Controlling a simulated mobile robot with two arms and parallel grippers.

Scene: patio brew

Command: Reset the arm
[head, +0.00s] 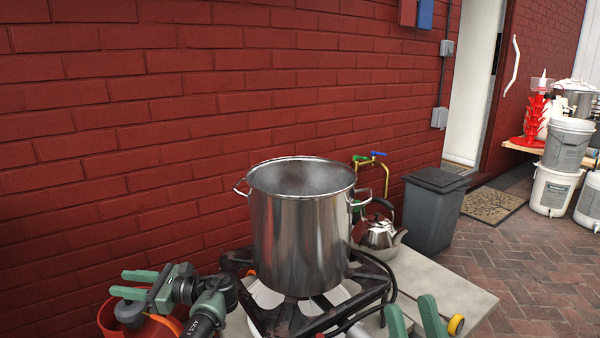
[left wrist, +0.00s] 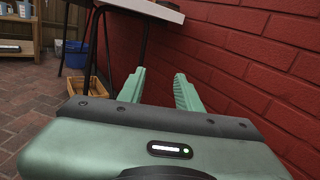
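My left gripper (head: 120,283) is at the lower left in the head view, beside the brick wall and above an orange rounded object. Its green fingers are apart. In the left wrist view the two fingers (left wrist: 160,88) are spread with nothing between them. My right gripper (head: 409,306) shows only its green fingers at the bottom edge of the head view, right of the burner. They stand apart, with nothing visible between them; the rest of it is out of frame.
A large steel pot (head: 300,235) stands on a black burner stand (head: 372,283) between my grippers. A kettle (head: 377,232) is behind it. The orange object (head: 150,328) is under my left gripper. A brick wall (head: 130,130) runs close behind. A grey bin (head: 433,212) stands right.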

